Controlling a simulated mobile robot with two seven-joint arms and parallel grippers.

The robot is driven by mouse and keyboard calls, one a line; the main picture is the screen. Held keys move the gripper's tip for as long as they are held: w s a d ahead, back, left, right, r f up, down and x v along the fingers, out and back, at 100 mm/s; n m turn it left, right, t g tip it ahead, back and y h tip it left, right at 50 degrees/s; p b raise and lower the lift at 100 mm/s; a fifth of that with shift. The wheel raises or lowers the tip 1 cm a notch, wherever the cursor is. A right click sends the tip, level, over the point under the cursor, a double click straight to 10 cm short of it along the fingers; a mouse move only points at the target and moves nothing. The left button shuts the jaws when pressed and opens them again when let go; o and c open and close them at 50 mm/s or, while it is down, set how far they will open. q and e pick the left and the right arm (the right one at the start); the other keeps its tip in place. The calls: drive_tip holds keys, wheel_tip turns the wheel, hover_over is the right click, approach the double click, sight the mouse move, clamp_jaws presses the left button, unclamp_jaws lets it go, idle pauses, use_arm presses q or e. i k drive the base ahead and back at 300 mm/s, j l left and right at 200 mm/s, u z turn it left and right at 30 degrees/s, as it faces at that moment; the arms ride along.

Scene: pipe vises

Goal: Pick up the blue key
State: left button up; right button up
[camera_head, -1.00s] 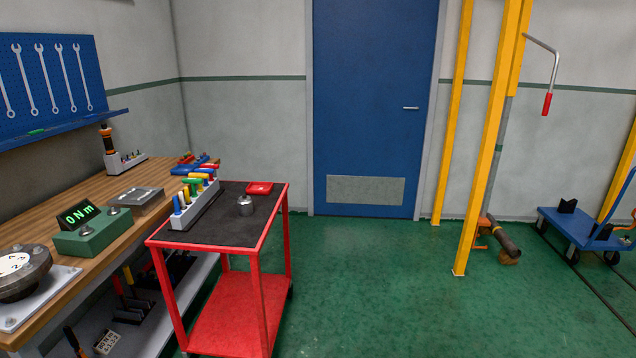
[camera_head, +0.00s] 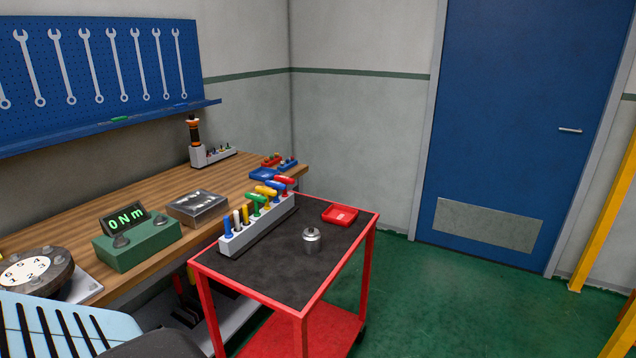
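A grey rack (camera_head: 258,230) stands on the black top of the red cart and holds several upright keys with coloured handles. A blue key (camera_head: 228,224) stands at the rack's near left end, beside a white one. Green, yellow and red T-shaped handles follow toward the far right end. Neither of my grippers is in view.
The red cart (camera_head: 334,282) also bears a metal canister (camera_head: 312,240) and a small red tray (camera_head: 340,215). The wooden bench (camera_head: 77,212) beside it carries a green torque display (camera_head: 137,244) and a metal box (camera_head: 198,207). Green floor lies open to the right.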

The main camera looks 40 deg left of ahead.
sight(276, 186)
drive_tip(key=i+l, duration=0.15)
drive_tip(key=i, duration=1.25)
drive_tip(key=i+u, duration=0.35)
drive_tip(key=i+l+u, duration=0.1)
drive_tip(key=i+u, duration=0.15)
drive_tip(key=u, duration=0.15)
drive_tip(key=i+l+u, duration=0.15)
drive_tip(key=u, duration=0.2)
drive_tip(key=i+l+u, duration=0.2)
drive_tip(key=i+u, duration=0.3)
drive_tip(key=i+l+u, duration=0.2)
drive_tip(key=l+u, duration=0.15)
drive_tip(key=u, duration=0.15)
